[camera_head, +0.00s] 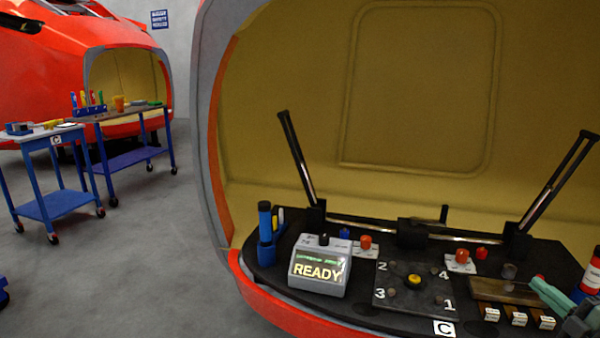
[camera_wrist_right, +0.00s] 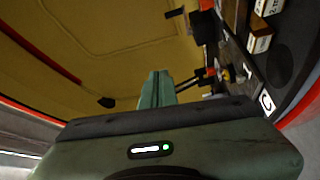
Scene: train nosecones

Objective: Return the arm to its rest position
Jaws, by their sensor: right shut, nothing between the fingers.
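My right gripper (camera_head: 545,289) comes into the head view at the lower right edge, with its green fingers pointing up and left. It is shut and empty, near the right end of the black workbench shelf inside the nosecone. In the right wrist view the shut green fingers (camera_wrist_right: 155,88) stand in front of the yellow inner wall, with the shelf to their right. Most of my right arm is outside the head view. My left gripper is not in view.
On the shelf are a grey box reading READY (camera_head: 319,268), a numbered plate (camera_head: 400,305), a brown tray (camera_head: 490,284), several small labelled blocks and a red bottle (camera_head: 592,272). The nosecone rim (camera_head: 290,316) borders the shelf.

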